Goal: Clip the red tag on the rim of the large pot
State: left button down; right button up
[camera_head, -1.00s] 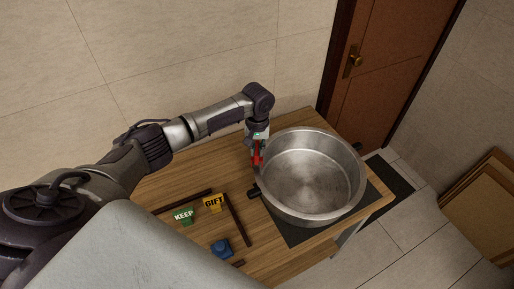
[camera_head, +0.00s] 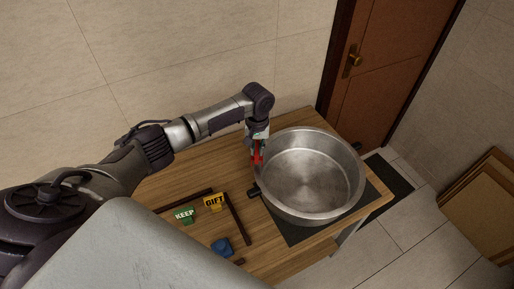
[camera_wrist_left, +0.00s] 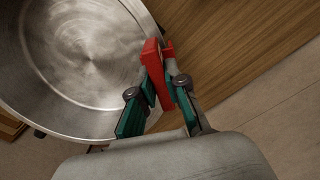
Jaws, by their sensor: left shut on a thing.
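The large pot (camera_head: 306,172) is a wide, open, empty steel pot on the wooden table. The red tag (camera_head: 258,158) is at the pot's left rim in the head view. My left gripper (camera_head: 257,147) points down there and is shut on the tag. In the left wrist view the tag (camera_wrist_left: 155,62) sits between the fingertips of the left gripper (camera_wrist_left: 158,88), beside the rim of the pot (camera_wrist_left: 75,60). I cannot tell whether the tag grips the rim or only lies against it. My right gripper is not in view.
A green KEEP tag (camera_head: 184,215), a yellow GIFT tag (camera_head: 214,202) and a blue item (camera_head: 222,247) lie on the table (camera_head: 165,187) near dark strips (camera_head: 238,219). The pot stands on a dark mat (camera_head: 288,231). A tiled wall is behind.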

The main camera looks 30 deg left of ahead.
pick_arm(q)
jog(key=shift+f, duration=0.4)
jog(key=shift+r, duration=0.4)
jog(key=shift+w, duration=0.1)
dwell(0.6)
jog(key=shift+f, duration=0.1)
jog(key=shift+f+b, duration=0.55)
jog(key=shift+f, duration=0.6)
jog(key=shift+r, duration=0.1)
